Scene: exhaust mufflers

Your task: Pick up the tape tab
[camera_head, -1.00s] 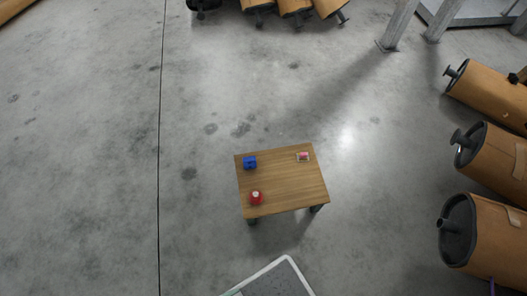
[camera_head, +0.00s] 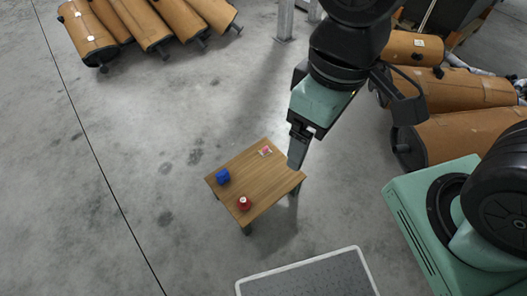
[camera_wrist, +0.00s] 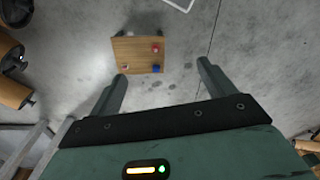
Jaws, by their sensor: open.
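A small flat pink-and-white piece, which looks like the tape tab (camera_head: 265,151), lies near the far edge of a small wooden table (camera_head: 270,184). In the wrist view the tape tab (camera_wrist: 125,65) is a tiny pale spot near the table's lower left corner. My gripper (camera_head: 297,160) reaches in from the upper right in the head view, beside the table's right edge. In the wrist view my gripper (camera_wrist: 162,72) has its two fingers wide apart with nothing between them. The table looks small and well beyond the fingertips.
A blue block (camera_head: 222,176) and a red round object (camera_head: 244,203) stand on the same table. Brown mufflers (camera_head: 160,22) lie at the upper left, and more mufflers (camera_head: 465,138) at the right. A grey panel with a white rim (camera_head: 310,278) is at the bottom. The floor left of the table is clear.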

